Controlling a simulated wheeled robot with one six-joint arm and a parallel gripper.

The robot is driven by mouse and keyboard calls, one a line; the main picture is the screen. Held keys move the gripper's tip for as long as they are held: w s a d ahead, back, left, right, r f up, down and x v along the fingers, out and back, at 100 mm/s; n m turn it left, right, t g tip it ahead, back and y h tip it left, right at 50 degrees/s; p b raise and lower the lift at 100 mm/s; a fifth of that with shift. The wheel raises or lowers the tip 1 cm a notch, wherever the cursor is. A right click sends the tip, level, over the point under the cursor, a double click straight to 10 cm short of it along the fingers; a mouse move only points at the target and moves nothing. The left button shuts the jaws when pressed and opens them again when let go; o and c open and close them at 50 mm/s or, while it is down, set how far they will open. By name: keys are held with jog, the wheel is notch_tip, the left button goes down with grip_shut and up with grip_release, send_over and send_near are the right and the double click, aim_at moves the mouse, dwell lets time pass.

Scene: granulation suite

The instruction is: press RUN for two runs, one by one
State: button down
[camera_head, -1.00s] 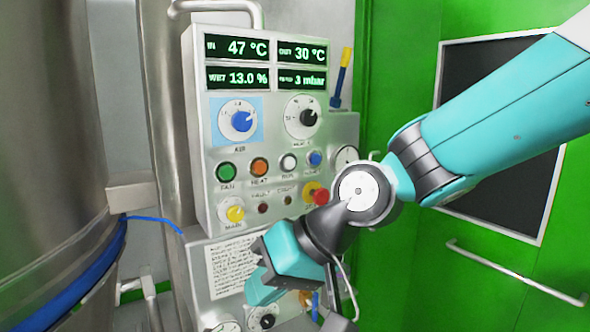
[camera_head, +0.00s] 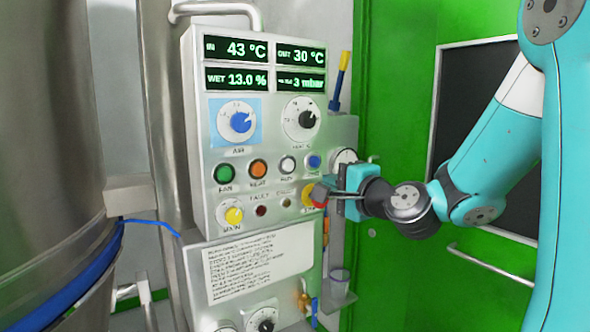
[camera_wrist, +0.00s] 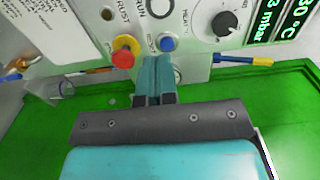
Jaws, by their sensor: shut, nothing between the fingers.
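The control panel (camera_head: 203,145) fills the middle of the head view. Its white RUN button (camera_head: 288,164) sits in the button row between the orange HEAT button (camera_head: 258,167) and the blue button (camera_head: 314,161). In the wrist view RUN (camera_wrist: 159,6) is cut by the top edge. My gripper (camera_head: 335,191) is shut and empty, at the panel's right edge, close to the red emergency stop (camera_head: 319,195). The wrist view shows its closed fingertips (camera_wrist: 153,62) just below the blue button and beside the stop. Contact with the panel cannot be told.
Displays (camera_head: 237,49) read IN 43 °C, OUT 30 °C, WET 13.0 % and 3 mbar. The green FAN button (camera_head: 224,173) and yellow MAIN knob (camera_head: 234,215) are left. A yellow-blue tool (camera_head: 341,80) stands at the panel's right. A steel vessel (camera_head: 50,120) stands left.

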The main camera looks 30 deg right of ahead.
jog(key=shift+r, duration=0.1)
jog(key=p, duration=1.3)
send_near(289, 166)
jog(key=w, duration=0.6)
jog(key=shift+w+a+r, duration=0.2)
jog(key=shift+w, duration=0.05)
jog(key=shift+w+f, duration=0.2)
jog(key=shift+w, duration=0.35)
